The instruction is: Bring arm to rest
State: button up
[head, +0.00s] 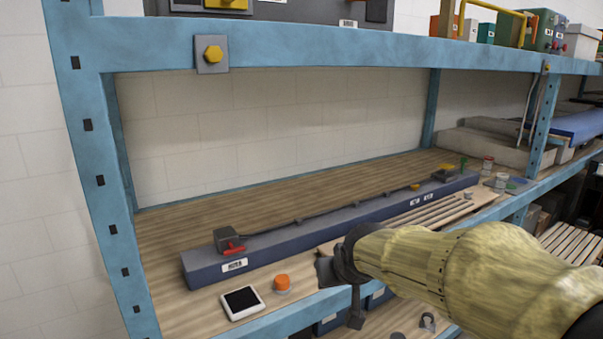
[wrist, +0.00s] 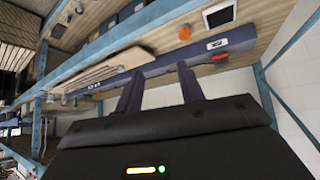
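My arm (head: 455,262) reaches in from the lower right in the head view, its pale yellow-green links in front of the shelf. The long dark blue bar (head: 310,228) lies along the wooden shelf behind the gripper. It also shows beyond the fingertips in the wrist view (wrist: 190,54).
A slatted wooden piece (head: 432,213) lies behind my arm. Blue uprights (head: 100,170) and an upper beam (head: 300,48) frame the bay. Small jars (head: 487,165) stand farther right.

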jog(key=s+d+f+m+g, duration=0.1)
jog(key=s+d+f+g, duration=0.1)
jog(key=s+d+f, duration=0.2)
jog(key=s+d+f+m+g+h, duration=0.1)
jog(key=s+d+f+g, duration=0.2)
jog(key=s+f, duration=0.8)
notch_tip(320, 180, down, 2)
jog(key=shift+s+d+g, duration=0.3)
jog(key=shift+d, duration=0.15)
jog(key=shift+w, duration=0.1)
